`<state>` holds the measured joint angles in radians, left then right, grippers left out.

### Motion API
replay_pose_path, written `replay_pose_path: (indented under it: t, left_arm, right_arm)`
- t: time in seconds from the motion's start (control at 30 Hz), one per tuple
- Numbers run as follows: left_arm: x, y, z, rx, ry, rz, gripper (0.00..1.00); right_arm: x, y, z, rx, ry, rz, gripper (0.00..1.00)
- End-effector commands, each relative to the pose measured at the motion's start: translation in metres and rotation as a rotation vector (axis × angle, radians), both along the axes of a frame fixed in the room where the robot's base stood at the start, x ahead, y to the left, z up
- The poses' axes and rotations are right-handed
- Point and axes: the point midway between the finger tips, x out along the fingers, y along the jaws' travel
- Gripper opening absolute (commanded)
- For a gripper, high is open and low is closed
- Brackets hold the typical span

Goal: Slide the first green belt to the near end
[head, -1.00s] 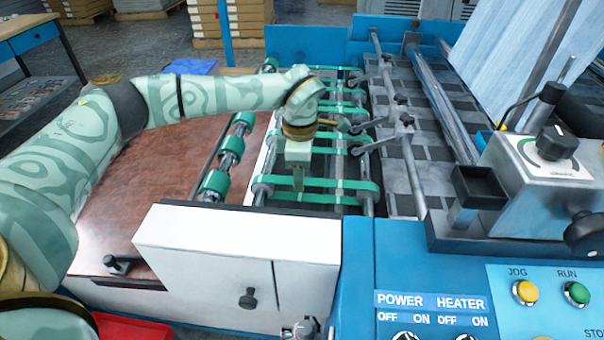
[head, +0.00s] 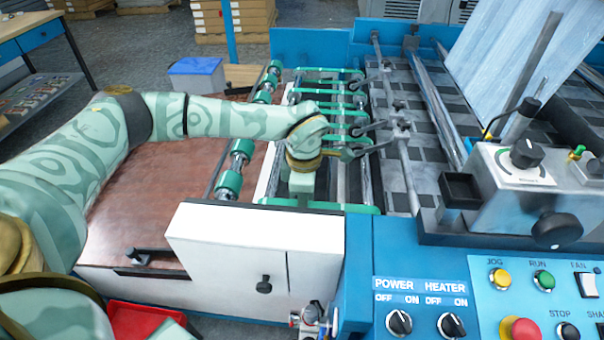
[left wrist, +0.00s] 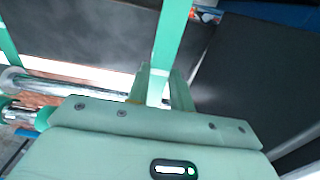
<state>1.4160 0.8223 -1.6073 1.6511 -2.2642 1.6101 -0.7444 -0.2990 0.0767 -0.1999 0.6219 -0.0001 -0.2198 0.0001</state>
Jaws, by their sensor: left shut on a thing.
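The nearest green belt (head: 352,209) runs crosswise over the rollers, close behind the white cabinet's back edge. My left gripper (head: 302,190) points down over this belt, left of its middle. Its fingertips are hidden in the head view. In the left wrist view, the fingers (left wrist: 163,88) are shut around a green belt (left wrist: 171,42), which stretches away between them. Other green belts (head: 330,87) lie further back on the same rollers, with a gap behind the nearest one. My right gripper is not in view.
The white cabinet (head: 235,240) stands just in front of the belt. The control panel (head: 430,290) is at the near right. Metal arms (head: 365,148) reach over the belts from the right. A roller with green sleeves (head: 229,185) lies to the left, beside the brown board (head: 135,205).

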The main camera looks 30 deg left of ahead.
Motion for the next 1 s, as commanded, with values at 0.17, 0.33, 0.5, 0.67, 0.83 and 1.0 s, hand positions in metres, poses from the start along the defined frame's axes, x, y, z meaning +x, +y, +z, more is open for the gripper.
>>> replay_pose_path:
  t: [0.17, 0.33, 0.5, 0.67, 0.83, 1.0]
  left_arm:
    - [-0.008, -0.004, 0.001, -0.002, 0.004, 0.0, 0.0]
    - [-0.008, -0.005, -0.001, -0.003, 0.006, 0.0, 0.0]
    - [-0.009, -0.005, -0.002, -0.003, 0.007, -0.001, 0.41]
    - [-0.008, -0.004, -0.001, -0.002, 0.005, 0.0, 0.45]
    - [-0.007, -0.004, 0.002, -0.002, 0.001, 0.0, 0.45]
    - [-0.006, -0.004, 0.027, 0.0, -0.004, 0.0, 0.45]
  right_arm:
    - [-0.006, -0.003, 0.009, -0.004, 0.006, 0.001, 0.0]
    - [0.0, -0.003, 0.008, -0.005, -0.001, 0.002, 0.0]
    - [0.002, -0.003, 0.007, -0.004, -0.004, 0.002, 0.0]
    - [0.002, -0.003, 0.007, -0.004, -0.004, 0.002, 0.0]
    - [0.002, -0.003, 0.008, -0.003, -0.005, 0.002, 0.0]
    - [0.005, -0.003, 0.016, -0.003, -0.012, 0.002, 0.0]
